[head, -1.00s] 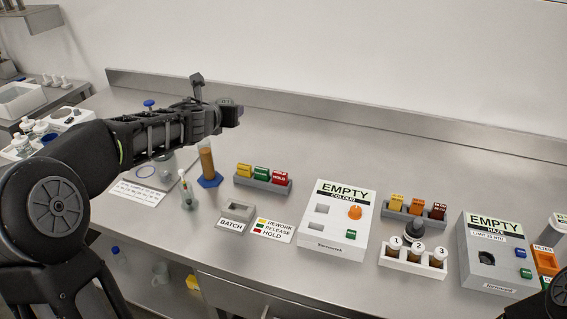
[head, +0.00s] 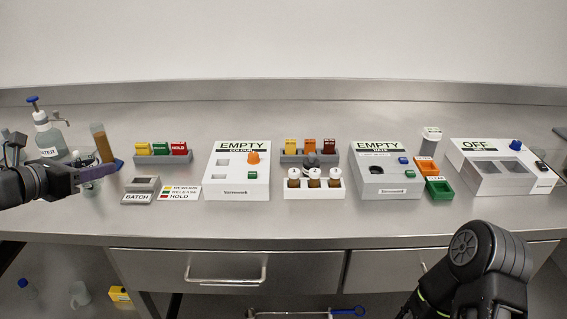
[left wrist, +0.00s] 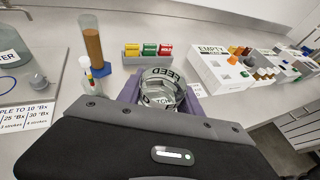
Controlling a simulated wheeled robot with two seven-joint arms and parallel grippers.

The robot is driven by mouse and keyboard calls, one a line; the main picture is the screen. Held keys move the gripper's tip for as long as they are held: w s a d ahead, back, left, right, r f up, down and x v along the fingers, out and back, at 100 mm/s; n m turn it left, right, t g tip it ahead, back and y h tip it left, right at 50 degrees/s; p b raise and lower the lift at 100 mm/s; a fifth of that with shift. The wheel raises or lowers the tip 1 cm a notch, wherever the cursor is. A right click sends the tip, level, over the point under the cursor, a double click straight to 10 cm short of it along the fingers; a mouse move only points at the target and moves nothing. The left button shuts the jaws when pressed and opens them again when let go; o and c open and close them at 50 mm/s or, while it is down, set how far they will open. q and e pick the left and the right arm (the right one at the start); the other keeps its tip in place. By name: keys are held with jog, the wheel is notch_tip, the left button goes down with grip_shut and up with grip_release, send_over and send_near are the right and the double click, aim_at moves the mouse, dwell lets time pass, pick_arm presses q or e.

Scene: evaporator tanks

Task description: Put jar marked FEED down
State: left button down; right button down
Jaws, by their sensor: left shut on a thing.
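The jar marked FEED (left wrist: 163,88) shows in the left wrist view as a clear jar with a lettered label, between the purple fingers of my left gripper (left wrist: 160,99). My left gripper is shut on it. In the head view my left gripper (head: 92,176) is at the far left, over the bench by the amber cylinder, and I cannot clearly make out the jar there. I cannot tell whether the jar's base touches the steel bench (head: 300,222). My right gripper is out of view; only part of my right arm shows at the lower right.
The amber cylinder on its blue foot (left wrist: 92,45) and a water bottle (head: 47,135) stand near my left gripper. A BATCH holder (head: 139,197), a tag rack (head: 163,158), the COLOUR box (head: 236,180) and the vial rack (head: 314,194) lie rightward. The bench front is clear.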

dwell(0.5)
pick_arm(q)
send_over(114, 212)
jog(key=shift+f+b, duration=0.35)
jog(key=shift+f, duration=2.15)
jog(key=shift+f+b, duration=0.4)
jog(key=shift+f, duration=2.1)
jog(key=shift+f, duration=0.2)
jog(key=c, duration=0.8)
grip_release()
